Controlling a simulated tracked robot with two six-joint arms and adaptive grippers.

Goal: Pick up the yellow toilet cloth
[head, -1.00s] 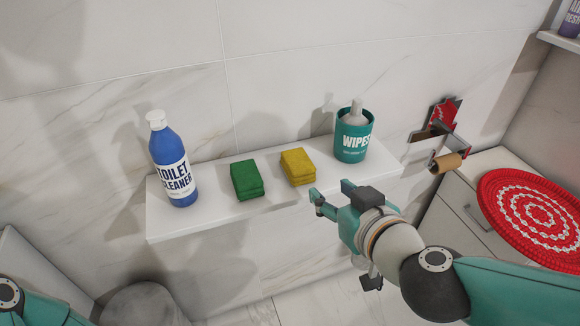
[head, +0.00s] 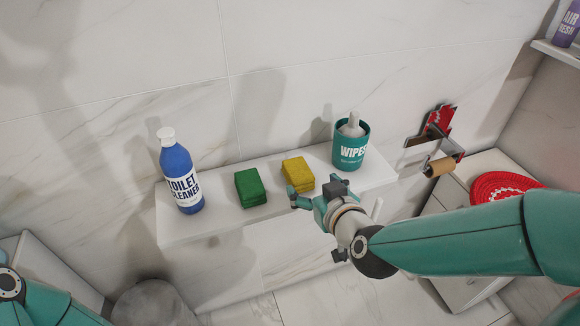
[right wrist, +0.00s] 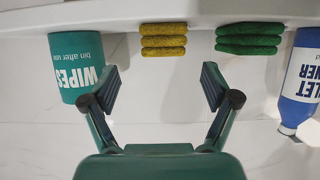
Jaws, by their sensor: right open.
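The yellow cloth (head: 298,173) lies folded in a stack on the white shelf (head: 222,217), between a folded green cloth (head: 250,187) and the wipes tub. In the right wrist view the yellow cloth (right wrist: 163,40) shows its folded layers, ahead of the fingers and slightly left of the middle between them. My right gripper (head: 311,192) is open and empty, close in front of the yellow cloth in the head view. Its two fingers (right wrist: 160,88) stand wide apart and apart from the cloth. My left gripper is out of view; only part of my left arm shows at the lower left.
A teal wipes tub (head: 350,146) stands right of the yellow cloth, near the right finger's side. A blue toilet cleaner bottle (head: 181,175) stands at the shelf's left. A paper holder (head: 437,158) is on the wall at right. The tiled wall backs the shelf.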

